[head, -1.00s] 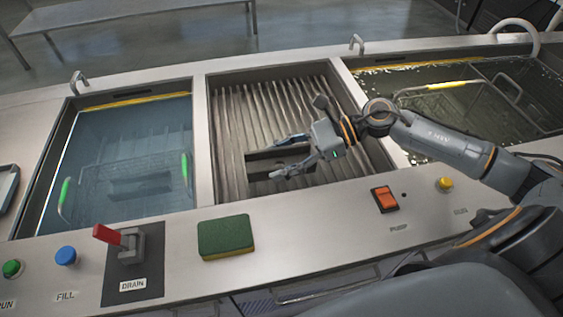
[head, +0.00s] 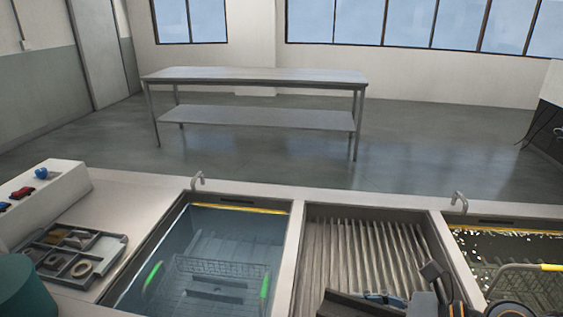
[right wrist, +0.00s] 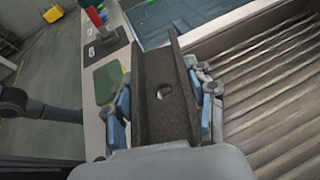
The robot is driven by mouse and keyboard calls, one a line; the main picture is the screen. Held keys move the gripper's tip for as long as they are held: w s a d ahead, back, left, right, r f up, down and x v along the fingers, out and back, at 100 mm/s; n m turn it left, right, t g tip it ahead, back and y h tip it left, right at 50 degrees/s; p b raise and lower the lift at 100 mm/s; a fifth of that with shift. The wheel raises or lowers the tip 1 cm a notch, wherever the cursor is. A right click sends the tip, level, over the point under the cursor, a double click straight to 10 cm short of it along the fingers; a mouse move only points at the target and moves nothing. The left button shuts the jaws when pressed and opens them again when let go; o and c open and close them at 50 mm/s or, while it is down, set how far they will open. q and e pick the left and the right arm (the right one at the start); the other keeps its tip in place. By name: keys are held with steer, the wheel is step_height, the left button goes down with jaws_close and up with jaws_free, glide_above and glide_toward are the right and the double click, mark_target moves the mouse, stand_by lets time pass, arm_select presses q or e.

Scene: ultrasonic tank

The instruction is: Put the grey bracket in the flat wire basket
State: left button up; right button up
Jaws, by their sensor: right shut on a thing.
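The grey bracket, a dark channel-shaped piece with a hole, shows in the right wrist view (right wrist: 158,60) between the blue-padded fingers of my right gripper (right wrist: 162,105), which is shut on it. In the head view the bracket (head: 345,304) and my right gripper (head: 385,298) are at the bottom edge, over the ribbed middle basin. A wire basket with green handles (head: 215,268) sits under water in the left tank. Another wire basket with a yellow handle (head: 525,267) is in the right tank, partly cut off. My left gripper is not in view.
A divided tray (head: 112,247) with small parts stands left of the left tank (head: 235,222). The ribbed basin (head: 345,250) lies between the tanks. A green sponge (right wrist: 107,82) and the red drain lever (right wrist: 95,17) are on the front ledge. A steel table (head: 255,75) stands behind.

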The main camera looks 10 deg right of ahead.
steer(key=shift+w+d+r+m+t+p, duration=0.3)
steer(key=shift+w+d+m+t+p, duration=0.15)
steer(key=shift+w+d, duration=0.3)
steer(key=shift+w+a+r+n+g, duration=0.15)
steer(key=shift+a+r+n+g, duration=0.1)
steer(key=shift+a+r, duration=0.45)
steer(key=shift+f, duration=0.1)
